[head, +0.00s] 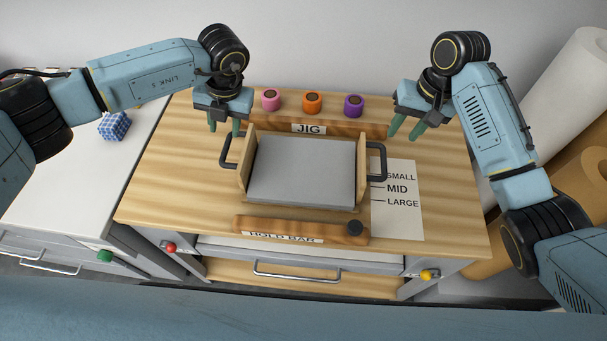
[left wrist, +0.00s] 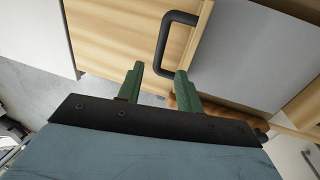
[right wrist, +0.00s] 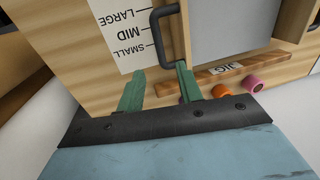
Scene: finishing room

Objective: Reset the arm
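My left gripper (head: 225,127) hangs above the table's back left, left of the pink ring. In the left wrist view its green fingers (left wrist: 158,82) are apart with nothing between them, near the jig's left black handle (left wrist: 170,40). My right gripper (head: 405,130) hangs above the back right, right of the purple ring. In the right wrist view its fingers (right wrist: 160,88) are apart and empty, near the jig's right handle (right wrist: 165,35). Both grippers are clear of the wooden jig (head: 247,165), which holds a flat grey panel (head: 302,170).
Pink (head: 270,100), orange (head: 312,103) and purple (head: 353,105) cylinders stand behind the JIG label (head: 309,129). A hold bar (head: 290,228) lies at the front of the wooden table (head: 175,165). A size card (head: 405,220) lies right. A blue checkered cube (head: 114,126) sits on the left white counter.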

